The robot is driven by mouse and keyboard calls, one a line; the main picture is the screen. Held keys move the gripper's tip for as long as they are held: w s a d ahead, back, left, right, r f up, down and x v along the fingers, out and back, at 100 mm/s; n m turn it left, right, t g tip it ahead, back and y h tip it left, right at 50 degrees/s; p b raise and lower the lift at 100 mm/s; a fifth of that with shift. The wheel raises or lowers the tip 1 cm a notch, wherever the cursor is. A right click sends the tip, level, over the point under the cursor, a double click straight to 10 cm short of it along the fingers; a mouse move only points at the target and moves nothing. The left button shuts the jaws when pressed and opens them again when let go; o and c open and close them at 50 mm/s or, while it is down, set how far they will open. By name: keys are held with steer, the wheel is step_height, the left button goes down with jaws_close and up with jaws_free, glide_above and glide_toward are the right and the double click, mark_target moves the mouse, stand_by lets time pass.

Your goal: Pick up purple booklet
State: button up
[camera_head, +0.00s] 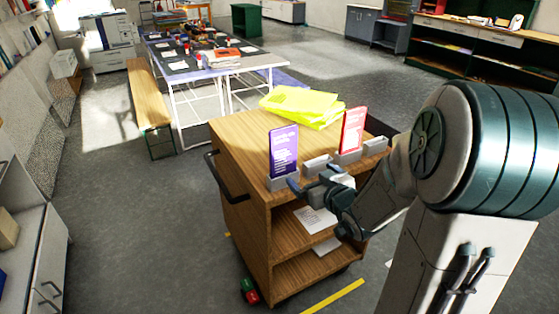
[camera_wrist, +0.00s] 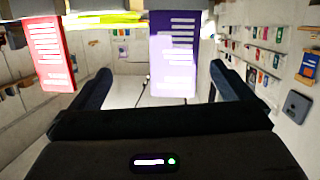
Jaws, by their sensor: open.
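The purple booklet (camera_head: 284,150) stands upright in a small grey holder (camera_head: 281,183) on top of the wooden cart (camera_head: 236,139). A red booklet (camera_head: 352,130) stands in another holder to its right. My gripper (camera_head: 311,181) is at the cart's near edge, close to the purple booklet and low beside its holder. In the wrist view, the purple booklet (camera_wrist: 174,52) appears upside down between my open fingers, and the red booklet (camera_wrist: 51,54) is to the left, outside them. I cannot tell whether a finger touches the booklet.
Bright yellow sheets (camera_head: 301,104) lie at the back of the cart top. Small empty grey holders (camera_head: 318,165) stand beside the booklets. The cart has a black handle (camera_head: 215,170) on its left and open shelves with papers (camera_head: 317,220). A long table (camera_head: 254,62) and bench (camera_head: 149,90) stand behind.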

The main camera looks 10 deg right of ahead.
mark_target(285, 150)
steer(key=w+a, duration=0.1)
steer(key=w, duration=0.1)
steer(key=w+a+t+y, duration=0.1)
steer(key=w, duration=0.2)
steer(key=w+a+t+y, duration=0.1)
steer(key=w, duration=0.1)
steer(key=shift+w+r, duration=0.2)
steer(key=shift+w, duration=0.2)
steer(key=shift+a+r+x, duration=0.15)
steer(key=shift+a+x, duration=0.05)
steer(key=shift+x, duration=1.15)
steer(key=shift+a+r+x, duration=0.1)
steer(key=shift+a+x, duration=0.05)
steer(key=shift+x, duration=1.25)
steer(key=shift+s, duration=0.15)
steer(key=c, duration=1.1)
